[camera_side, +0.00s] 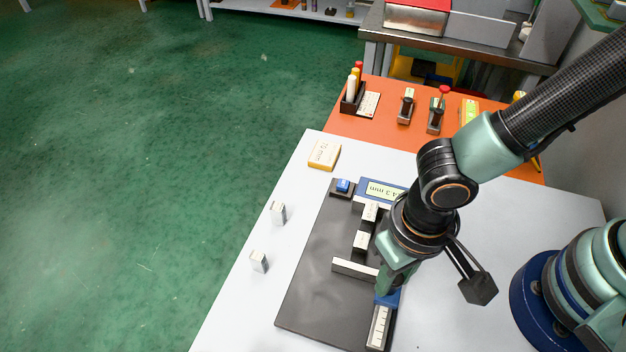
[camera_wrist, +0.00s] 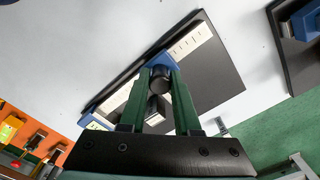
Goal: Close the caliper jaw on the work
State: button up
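The caliper lies on a dark grey base plate (camera_side: 318,266) in the side view. Its display (camera_side: 383,189) shows a reading in mm; the leading digits are hard to read. A white jaw bar (camera_side: 353,268) sticks out left from the beam. Farther back are two small white blocks (camera_side: 361,240), (camera_side: 370,212), with a visible gap between the nearer one and the bar. My gripper (camera_side: 386,291) points down at the blue slider (camera_side: 391,299). In the wrist view its green fingers (camera_wrist: 160,72) flank a dark round knob (camera_wrist: 161,86), close to its sides; firm contact is unclear. The arm hides part of the caliper.
A blue button (camera_side: 343,186) sits at the plate's back corner. A yellow-edged block (camera_side: 324,154) and two small grey-white blocks (camera_side: 278,213), (camera_side: 258,261) stand on the white table left of the plate. An orange surface (camera_side: 388,133) behind holds several tools.

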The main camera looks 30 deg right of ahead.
grip_shut()
jog(key=shift+w+d, duration=1.7)
jog(key=shift+w, duration=0.05)
jog(key=o, duration=0.7)
grip_release()
jog(key=shift+o, duration=0.2)
notch_tip(320, 180, up, 12)
jog(key=shift+r, duration=0.1)
